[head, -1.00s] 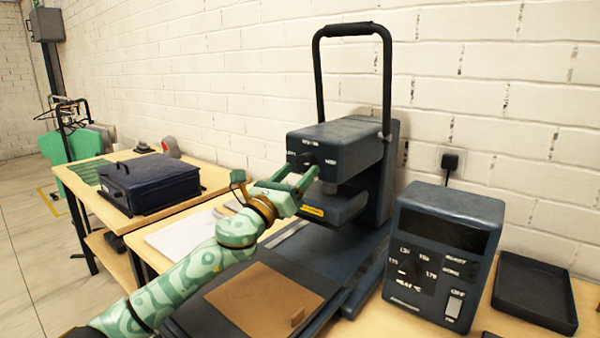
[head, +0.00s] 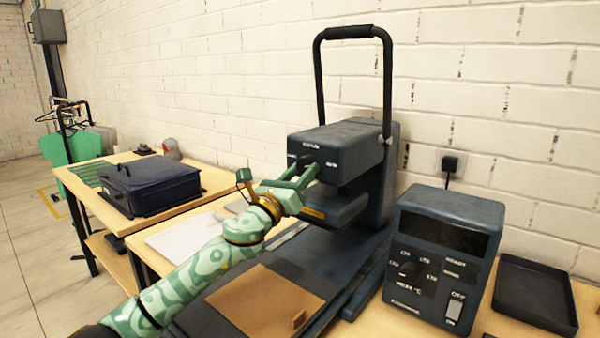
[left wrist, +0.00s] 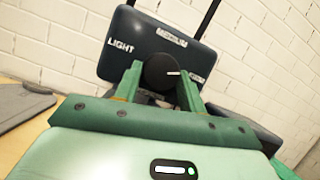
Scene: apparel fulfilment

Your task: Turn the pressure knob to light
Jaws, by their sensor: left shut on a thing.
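The dark round pressure knob (left wrist: 158,72) sits on the front of the heat press head (head: 345,148). Its white pointer mark points right, toward the label on the right side, which is hard to read. LIGHT is printed on the left and MEDIUM at the top. My left gripper (left wrist: 161,77) has its two green fingers on either side of the knob, shut on it. In the head view the left gripper (head: 309,171) reaches the press front from the left and partly hides the knob. My right gripper is not in view.
The press's tall handle (head: 387,80) stands above its head. A brown sheet (head: 262,302) lies in front of the press. A control box (head: 445,255) and an empty dark tray (head: 538,290) stand to the right. A dark blue folded bag (head: 150,185) lies on the left table.

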